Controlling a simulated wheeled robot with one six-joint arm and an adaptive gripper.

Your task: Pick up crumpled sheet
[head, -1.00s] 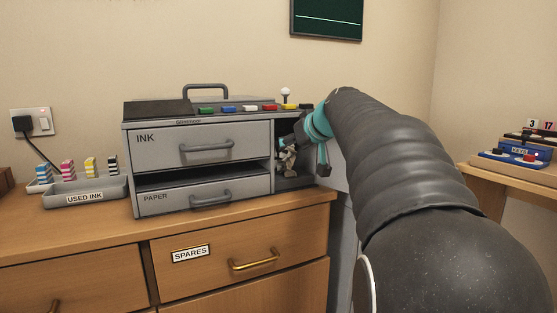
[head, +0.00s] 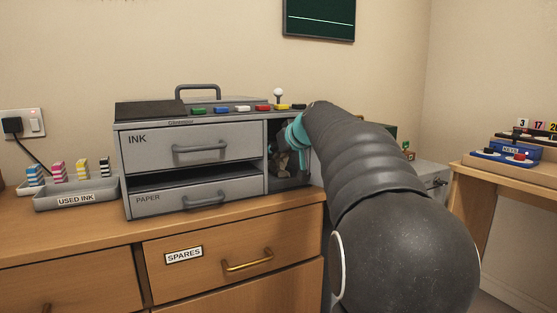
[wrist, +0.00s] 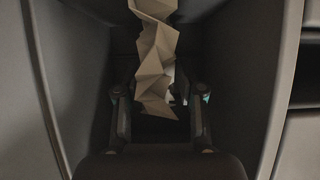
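The crumpled sheet (wrist: 155,60) is a tan, sharply folded strip standing inside a dark, narrow compartment in the wrist view. My gripper (wrist: 160,97) is in that compartment with its two fingers apart, one on each side of the sheet's lower end. Gaps show between the sheet and both fingers, so it looks open and not clamped. In the head view, my gripper (head: 285,152) is inside the open bay at the right end of the grey printer (head: 190,180).
The compartment walls (wrist: 235,70) stand close on both sides of my gripper. The printer has an INK drawer (head: 195,150), a PAPER drawer (head: 190,201) and coloured buttons on top. A USED INK tray (head: 75,197) stands left. The desk front (head: 80,232) is clear.

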